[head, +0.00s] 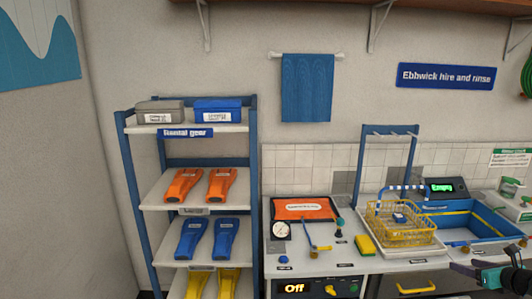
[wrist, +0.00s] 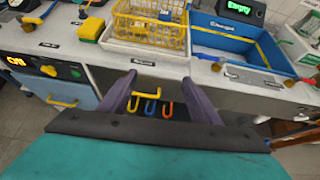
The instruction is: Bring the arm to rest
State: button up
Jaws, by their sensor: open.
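My gripper (wrist: 159,84) shows in the wrist view with its two dark purple fingers spread apart and nothing between them. It is in front of the bench edge, and the fingers point towards the bench front. Beyond and between the fingers, yellow, blue and orange hooks show below the bench top. In the head view part of my arm, teal and dark, enters at the lower right corner, in front of the bench's right part. The rest of the arm is out of view.
The bench carries a yellow wire basket (head: 398,224), a yellow-and-green sponge (head: 365,245), a round gauge (head: 281,230) and a blue basin (head: 473,222). A drawer with a yellow handle (head: 417,289) is below.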

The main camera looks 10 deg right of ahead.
jog(key=w+a+f+n+g+y, duration=0.25)
jog(key=a+f+n, duration=0.35)
jog(key=a+f, duration=0.65)
jog(key=w+a+f+n+g+y, duration=0.25)
jog(key=a+f+n, duration=0.35)
jog(key=a+f, duration=0.6)
jog(key=s+a+f+n+g, duration=0.35)
jog(key=a+f, duration=0.25)
jog(key=a, duration=0.3)
jog(key=s+a+f+n+g, duration=0.2)
jog(key=s+a+f+n, duration=0.35)
jog(key=a, duration=0.25)
jog(key=s+a+f+n+g+h, duration=0.1)
jog(key=s+a+f+n+g, duration=0.1)
jog(key=s+a+f+n, duration=0.2)
jog(key=s+a+f+n+g+h, duration=0.2)
jog(key=s+n, duration=0.4)
jog(key=s, duration=0.5)
jog(key=s+a+f+n+g+h, duration=0.1)
jog(key=s+a+f+n+g, duration=0.2)
jog(key=s+a+f+n, duration=0.2)
jog(key=shift+s+a+f+n, duration=0.3)
jog(key=shift+s+a+f, duration=0.3)
jog(key=shift+s+a, duration=0.55)
jog(key=shift+d, duration=0.15)
